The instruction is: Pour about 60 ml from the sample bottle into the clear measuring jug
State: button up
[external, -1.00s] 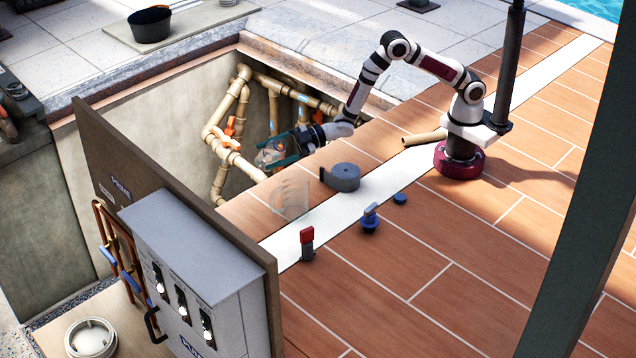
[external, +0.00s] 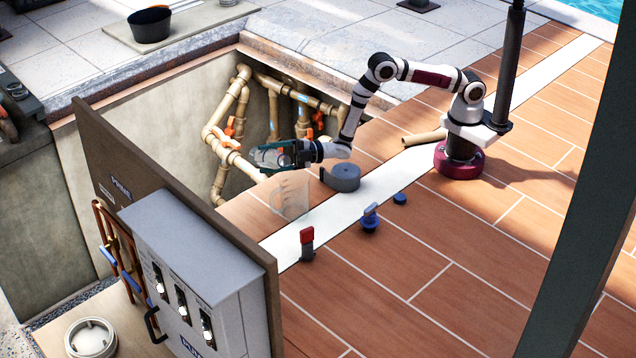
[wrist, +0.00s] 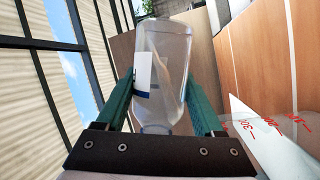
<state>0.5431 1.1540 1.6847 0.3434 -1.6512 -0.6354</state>
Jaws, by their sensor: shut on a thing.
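My gripper (external: 290,152) is shut on the clear sample bottle (external: 268,157), which has a white label. In the external view the bottle lies tilted near the horizontal, above and slightly left of the jug. The wrist view shows the bottle (wrist: 172,62) between the two green fingers (wrist: 161,95). The clear measuring jug (external: 290,195) stands upright on the tiles near the pit edge. Its red graduation marks (wrist: 270,122) show at the lower right in the wrist view. I cannot make out a liquid level in either vessel.
A grey tape roll (external: 341,177) stands right of the jug. A red-handled valve (external: 307,243), a blue-handled fitting (external: 370,217) and a blue cap (external: 400,198) are nearer the front right. The open pit with pipes (external: 225,135) lies left. A grey control box (external: 190,270) stands in front.

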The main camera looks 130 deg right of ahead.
aim_at(270, 150)
jog(key=shift+a+r+n+t, duration=0.3)
jog(key=shift+a+r+n, duration=0.15)
jog(key=shift+n, duration=0.25)
jog(key=shift+r, duration=0.15)
jog(key=shift+a+r+n+t, duration=0.1)
jog(key=shift+r+n+t, duration=0.4)
jog(key=shift+n, duration=0.5)
jog(key=shift+d, duration=0.25)
jog(key=shift+r+n+t+y, duration=0.3)
jog(key=shift+r+n+t, duration=0.1)
jog(key=shift+n, duration=0.5)
dwell(0.8)
jog(key=f+m+g, duration=0.1)
jog(key=d+f+m, duration=0.1)
jog(key=m, duration=0.1)
jog(key=m+g+h, duration=0.1)
jog(key=m, duration=0.1)
jog(key=shift+d+f+g, duration=0.2)
jog(key=shift+f+g, duration=0.1)
jog(key=shift+f, duration=0.1)
jog(key=shift+r+m, duration=0.4)
jog(key=shift+m, duration=0.2)
dwell(0.6)
